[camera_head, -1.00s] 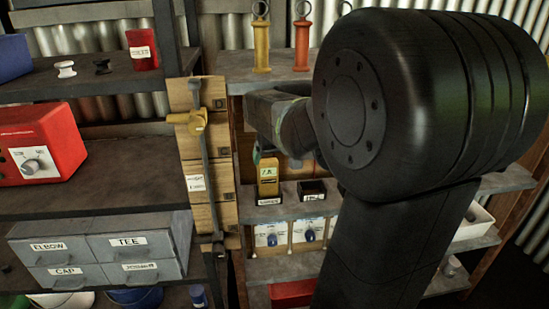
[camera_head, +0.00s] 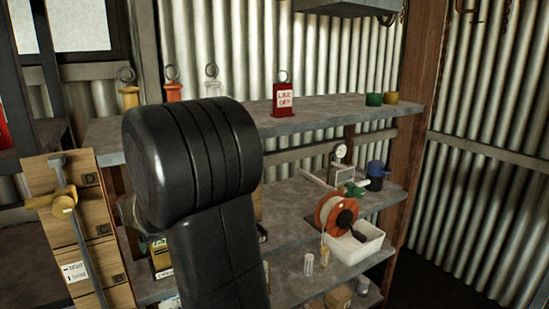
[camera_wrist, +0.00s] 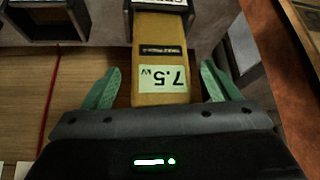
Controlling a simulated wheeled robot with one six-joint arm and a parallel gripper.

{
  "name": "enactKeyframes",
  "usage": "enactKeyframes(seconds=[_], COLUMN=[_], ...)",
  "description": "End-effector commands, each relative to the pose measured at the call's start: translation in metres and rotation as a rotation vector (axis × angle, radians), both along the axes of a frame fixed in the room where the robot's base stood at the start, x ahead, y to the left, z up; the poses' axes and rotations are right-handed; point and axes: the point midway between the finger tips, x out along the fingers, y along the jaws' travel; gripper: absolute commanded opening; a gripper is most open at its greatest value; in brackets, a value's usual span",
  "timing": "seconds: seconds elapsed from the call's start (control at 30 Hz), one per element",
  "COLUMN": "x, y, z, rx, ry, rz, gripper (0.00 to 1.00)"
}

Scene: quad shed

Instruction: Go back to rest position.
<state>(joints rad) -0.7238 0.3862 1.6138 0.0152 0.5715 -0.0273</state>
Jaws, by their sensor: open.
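In the wrist view my gripper (camera_wrist: 160,68) has its two green fingers spread wide. Between and beyond them is a yellow device (camera_wrist: 160,97) with a pale label reading 7.5, seen upside down. Gaps show between the device and both fingers, so nothing is gripped. In the head view my black arm covers the left middle of the picture and hides my gripper. Part of a yellow item (camera_head: 161,262) shows beside the arm on a lower shelf.
A grey shelf unit (camera_head: 330,122) stands behind my arm. Its top holds a red tin (camera_head: 285,98); below are an orange reel (camera_head: 336,212) and a white bin (camera_head: 362,245). A wooden valve board (camera_head: 72,235) is close at left. Corrugated wall and open floor lie right.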

Motion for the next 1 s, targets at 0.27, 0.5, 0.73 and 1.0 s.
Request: enactKeyframes(seconds=[0.27, 0.5, 0.73, 1.0], x=[0.007, 0.007, 0.007, 0.006], y=[0.007, 0.006, 0.006, 0.006], z=[-0.002, 0.007, 0.007, -0.014], rx=[0.003, 0.001, 0.001, -0.002], ry=[-0.003, -0.001, -0.001, 0.002], rz=[0.0, 0.0, 0.0, 0.0], gripper=[0.82, 0.82, 0.82, 0.82])
